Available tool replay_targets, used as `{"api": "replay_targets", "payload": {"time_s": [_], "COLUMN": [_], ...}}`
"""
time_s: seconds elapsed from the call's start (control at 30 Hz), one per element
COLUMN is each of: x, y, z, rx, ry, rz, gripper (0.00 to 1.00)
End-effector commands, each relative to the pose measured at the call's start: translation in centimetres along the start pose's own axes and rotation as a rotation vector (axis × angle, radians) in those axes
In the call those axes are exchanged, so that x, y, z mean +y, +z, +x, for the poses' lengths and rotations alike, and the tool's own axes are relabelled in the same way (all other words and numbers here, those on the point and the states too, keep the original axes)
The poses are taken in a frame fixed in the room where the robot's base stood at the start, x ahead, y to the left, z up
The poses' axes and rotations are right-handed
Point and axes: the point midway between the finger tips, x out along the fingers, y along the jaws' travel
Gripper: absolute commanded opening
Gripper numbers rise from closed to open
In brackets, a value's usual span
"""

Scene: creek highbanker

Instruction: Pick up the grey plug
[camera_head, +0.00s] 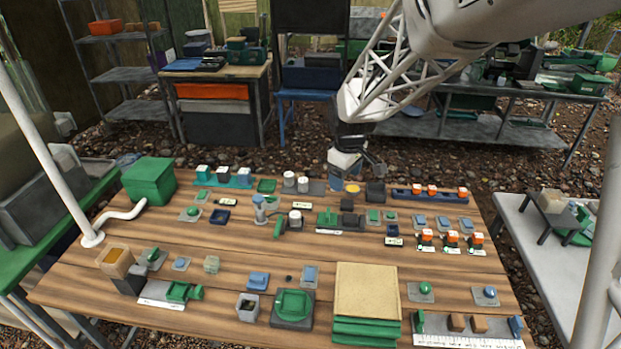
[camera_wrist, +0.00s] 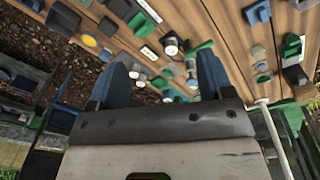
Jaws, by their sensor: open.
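I cannot tell for sure which small part is the grey plug. Small grey pieces in the head view include a hollow grey block (camera_head: 247,307) at the front of the wooden table and a grey-green cube (camera_head: 211,264) left of the middle. My gripper (camera_head: 366,168) hangs over the back edge of the table, above the dark blocks and apart from the parts. In the wrist view my gripper (camera_wrist: 163,62) has its two blue fingers spread, with nothing held between them.
The wooden table (camera_head: 235,268) is crowded with small green, blue, white and orange parts. A green box (camera_head: 149,181) stands at the back left. A tan board on green slabs (camera_head: 366,292) lies front centre. White poles rise at both sides. Bare planks show between the rows.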

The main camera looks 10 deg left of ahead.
Motion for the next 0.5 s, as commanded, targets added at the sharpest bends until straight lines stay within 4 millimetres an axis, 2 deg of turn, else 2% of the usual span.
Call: {"api": "replay_targets", "payload": {"time_s": [0.1, 0.5], "x": [0.5, 0.9], "y": [-2.8, -11.3], "z": [2.5, 11.1], "rx": [-0.008, -0.027], "ry": [-0.011, -0.042], "rz": [-0.075, -0.327], "gripper": [0.73, 0.73]}}
